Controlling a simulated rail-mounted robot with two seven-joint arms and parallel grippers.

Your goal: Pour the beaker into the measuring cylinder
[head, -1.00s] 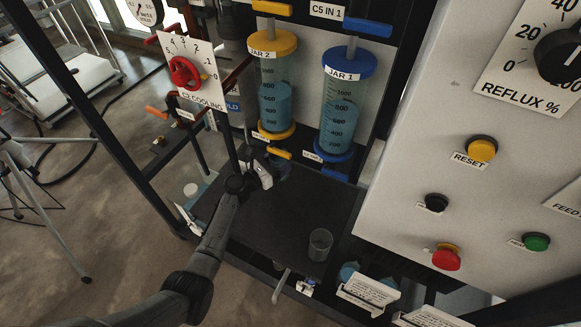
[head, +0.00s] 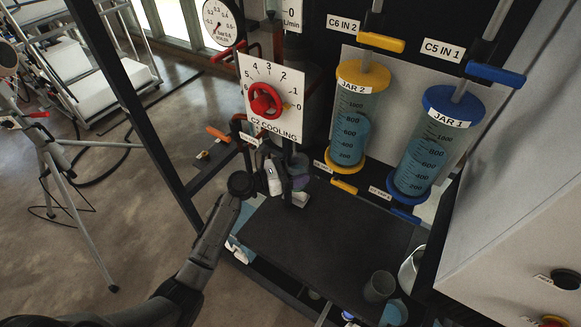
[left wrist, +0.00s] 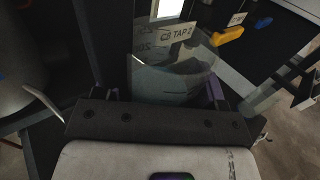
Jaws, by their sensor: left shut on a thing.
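My left gripper (head: 290,183) is shut on a clear glass vessel that looks like the beaker (head: 299,166), above the back left part of the dark bench top. In the left wrist view the beaker (left wrist: 168,78) fills the space between the fingers, its curved wall and rim showing; its lower part is hidden behind the gripper's body. I cannot make out how much it holds. My right gripper is not in view.
Jar 2 (head: 355,112) and jar 1 (head: 434,145), both holding blue liquid, stand behind the bench. The cooling dial panel (head: 287,85) rises behind my left gripper. The middle of the dark bench top (head: 320,240) is clear. A tripod (head: 60,165) stands at left.

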